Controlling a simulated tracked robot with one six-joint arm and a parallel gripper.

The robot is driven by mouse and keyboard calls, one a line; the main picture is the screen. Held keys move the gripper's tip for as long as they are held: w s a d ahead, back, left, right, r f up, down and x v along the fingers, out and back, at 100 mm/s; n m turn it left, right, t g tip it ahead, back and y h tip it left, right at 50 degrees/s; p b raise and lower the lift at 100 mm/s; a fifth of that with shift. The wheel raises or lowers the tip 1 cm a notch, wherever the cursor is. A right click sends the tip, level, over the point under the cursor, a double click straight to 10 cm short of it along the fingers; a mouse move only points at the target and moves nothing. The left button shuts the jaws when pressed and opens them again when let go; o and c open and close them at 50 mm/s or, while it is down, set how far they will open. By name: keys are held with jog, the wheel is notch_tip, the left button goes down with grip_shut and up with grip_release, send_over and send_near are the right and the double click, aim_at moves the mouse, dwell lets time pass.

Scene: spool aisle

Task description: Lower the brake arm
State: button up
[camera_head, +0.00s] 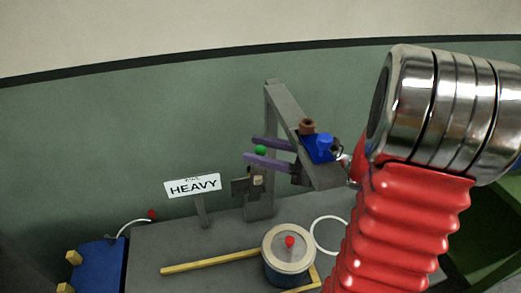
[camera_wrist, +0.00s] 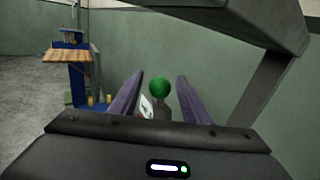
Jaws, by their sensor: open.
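A green ball knob (camera_head: 260,150) stands near a grey upright post; it also shows in the wrist view (camera_wrist: 159,88) on top of a short greyish-tan stem (camera_wrist: 162,108). I take this knob and stem to be the brake arm's handle, but the rest of the arm is hard to make out. My gripper (camera_head: 249,148) is open, its two purple fingers level on either side of the knob. In the wrist view the gripper (camera_wrist: 160,77) has the knob between its fingers, with a gap on both sides.
A grey post and overhead beam (camera_head: 283,103) stand close around my gripper. A "HEAVY" sign (camera_head: 192,186), a yellow bar (camera_head: 210,261) and a round canister with a red knob (camera_head: 289,258) are on the grey bench (camera_head: 150,240). A blue stand (camera_wrist: 78,80) is at left.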

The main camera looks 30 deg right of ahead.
jog(key=shift+c, duration=0.3)
grip_shut()
jog(key=shift+s, duration=0.15)
dwell(0.4)
